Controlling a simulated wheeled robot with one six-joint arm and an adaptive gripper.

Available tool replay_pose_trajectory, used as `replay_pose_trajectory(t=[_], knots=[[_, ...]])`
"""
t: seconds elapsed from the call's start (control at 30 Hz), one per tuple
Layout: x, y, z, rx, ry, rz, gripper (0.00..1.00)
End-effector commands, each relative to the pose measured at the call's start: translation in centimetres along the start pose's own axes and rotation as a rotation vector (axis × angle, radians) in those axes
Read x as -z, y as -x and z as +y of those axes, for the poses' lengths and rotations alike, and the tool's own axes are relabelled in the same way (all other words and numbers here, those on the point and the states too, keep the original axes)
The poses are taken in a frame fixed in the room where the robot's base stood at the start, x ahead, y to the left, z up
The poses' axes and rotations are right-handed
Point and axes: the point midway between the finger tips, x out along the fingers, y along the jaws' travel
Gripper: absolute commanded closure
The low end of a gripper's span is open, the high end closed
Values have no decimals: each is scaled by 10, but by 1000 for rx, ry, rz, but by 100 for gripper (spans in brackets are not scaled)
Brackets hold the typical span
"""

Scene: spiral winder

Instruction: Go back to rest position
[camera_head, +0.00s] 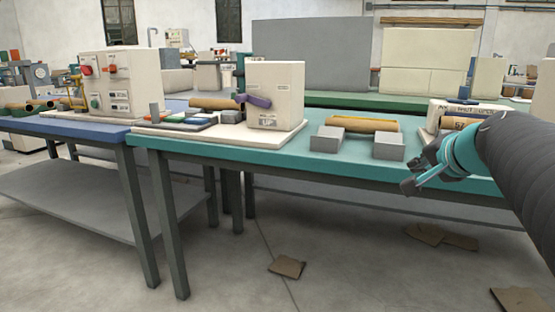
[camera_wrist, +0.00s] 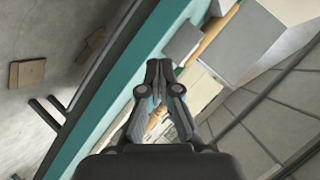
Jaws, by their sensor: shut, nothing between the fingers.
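My gripper (camera_head: 410,187) shows at the right of the head view, at the front edge of the teal table (camera_head: 290,158). It is shut and nothing shows between its fingers. In the wrist view the gripper (camera_wrist: 159,64) points along the teal table edge (camera_wrist: 140,62). On the table, the white winder machine (camera_head: 276,95) with a purple lever (camera_head: 254,100) stands left of centre.
A white box (camera_head: 466,108) with a roll stands on the table near my arm. A blue table (camera_head: 75,124) with a white control box (camera_head: 120,80) is at the left. Cardboard pieces (camera_head: 287,266) lie on the floor. The floor in front is otherwise clear.

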Motion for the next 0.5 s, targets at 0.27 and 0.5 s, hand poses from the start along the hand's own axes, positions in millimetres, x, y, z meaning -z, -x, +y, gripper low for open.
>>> replay_pose_trajectory(t=[0.27, 0.5], knots=[[-166, 56, 44, -156, 499, -321, 100], [-238, 102, 114, -258, 873, -499, 100]])
